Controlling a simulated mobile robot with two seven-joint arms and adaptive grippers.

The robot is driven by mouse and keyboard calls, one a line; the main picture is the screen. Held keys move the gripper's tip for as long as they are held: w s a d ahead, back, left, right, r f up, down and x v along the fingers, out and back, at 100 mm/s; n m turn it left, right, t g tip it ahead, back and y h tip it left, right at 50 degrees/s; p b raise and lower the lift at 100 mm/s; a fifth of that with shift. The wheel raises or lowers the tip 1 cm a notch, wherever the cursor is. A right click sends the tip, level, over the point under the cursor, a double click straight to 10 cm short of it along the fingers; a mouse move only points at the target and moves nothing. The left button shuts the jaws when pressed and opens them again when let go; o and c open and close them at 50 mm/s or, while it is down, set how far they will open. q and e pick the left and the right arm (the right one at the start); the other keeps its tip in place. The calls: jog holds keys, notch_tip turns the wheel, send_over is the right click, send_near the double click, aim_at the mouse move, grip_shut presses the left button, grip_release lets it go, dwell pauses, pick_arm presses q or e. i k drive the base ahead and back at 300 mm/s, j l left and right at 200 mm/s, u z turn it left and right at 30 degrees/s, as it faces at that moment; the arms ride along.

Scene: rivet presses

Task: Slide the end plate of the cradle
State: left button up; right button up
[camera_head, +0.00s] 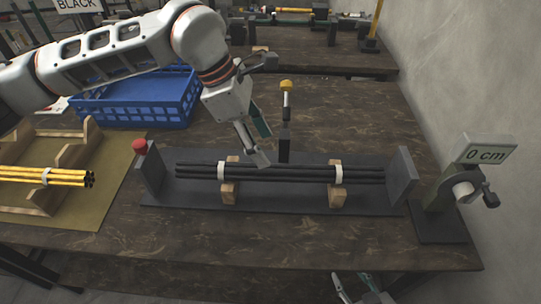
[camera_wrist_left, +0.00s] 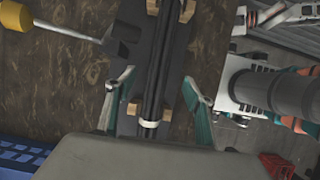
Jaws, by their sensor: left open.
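The cradle (camera_head: 275,202) is a dark base with two wooden rests, holding a bundle of black rods (camera_head: 280,174) tied with white bands. A grey upright end plate (camera_head: 402,177) stands at its right end, just past the rod ends. Another plate (camera_head: 151,172) stands at the left end, beside a red knob (camera_head: 139,146). My left gripper (camera_head: 264,148) is open above the rods, left of centre; in the left wrist view its fingers (camera_wrist_left: 158,80) lie either side of the bundle. My right gripper (camera_head: 360,282) shows partly at the bottom edge, fingers apart.
A crank unit with a "0 cm" display (camera_head: 486,150) stands at the right. A hammer (camera_head: 286,110) with a yellow handle end lies behind the rods. A blue crate (camera_head: 140,104) and a wooden rack with yellow rods (camera_head: 40,176) are at the left. The table's back right is clear.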

aim_at(150, 168)
jog(key=k, duration=1)
